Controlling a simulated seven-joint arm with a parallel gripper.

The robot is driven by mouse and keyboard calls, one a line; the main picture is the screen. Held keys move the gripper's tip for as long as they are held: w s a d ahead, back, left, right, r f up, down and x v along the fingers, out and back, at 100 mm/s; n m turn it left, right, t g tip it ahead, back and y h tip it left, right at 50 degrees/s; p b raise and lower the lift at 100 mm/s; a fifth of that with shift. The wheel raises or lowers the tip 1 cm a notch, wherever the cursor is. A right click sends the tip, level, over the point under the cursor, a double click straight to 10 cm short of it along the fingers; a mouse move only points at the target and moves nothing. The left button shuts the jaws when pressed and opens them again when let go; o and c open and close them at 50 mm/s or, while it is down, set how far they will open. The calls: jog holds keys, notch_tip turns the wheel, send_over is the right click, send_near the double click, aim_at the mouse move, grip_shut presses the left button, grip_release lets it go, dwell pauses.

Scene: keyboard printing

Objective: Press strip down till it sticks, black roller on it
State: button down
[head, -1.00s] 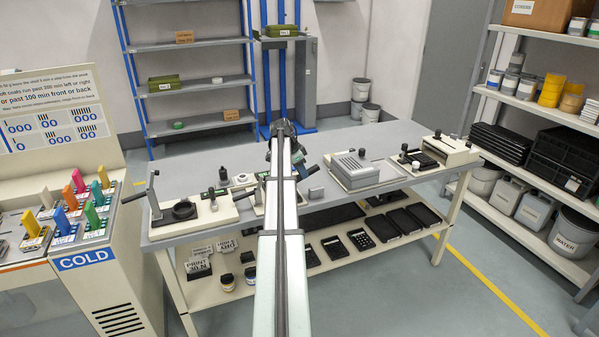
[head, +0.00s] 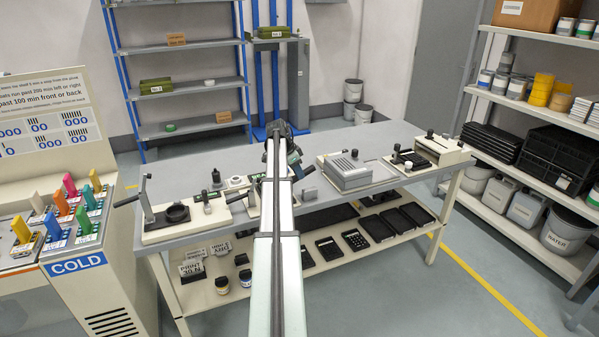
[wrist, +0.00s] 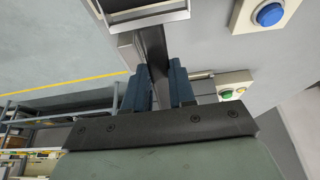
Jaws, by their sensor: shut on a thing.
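In the wrist view my gripper (wrist: 157,68) has its two blue-grey fingers shut on a dark bar (wrist: 153,45). The bar runs up between the fingers, beside a grey block, towards a metal-edged frame (wrist: 145,12). I cannot tell whether this bar is part of the black roller. In the head view my own arm hides most of the gripper, which is over the middle of the grey table (head: 330,141). I cannot make out the strip or whether anything presses on it.
A blue button (wrist: 270,14) on a pale box and a green button (wrist: 227,95) lie right of my gripper in the wrist view. On the table stand a lever station (head: 170,215) at left and a ribbed grey block (head: 345,168) at right. Shelving (head: 530,105) stands farther right.

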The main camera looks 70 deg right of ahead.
jog(key=shift+w+a, duration=0.9)
jog(key=shift+f, duration=0.1)
jog(key=shift+s+d, duration=0.1)
jog(key=shift+s+d, duration=1.15)
jog(key=shift+w+a, duration=0.1)
jog(key=shift+w+a, duration=0.95)
jog(key=shift+a, duration=0.05)
jog(key=shift+r, duration=3.55)
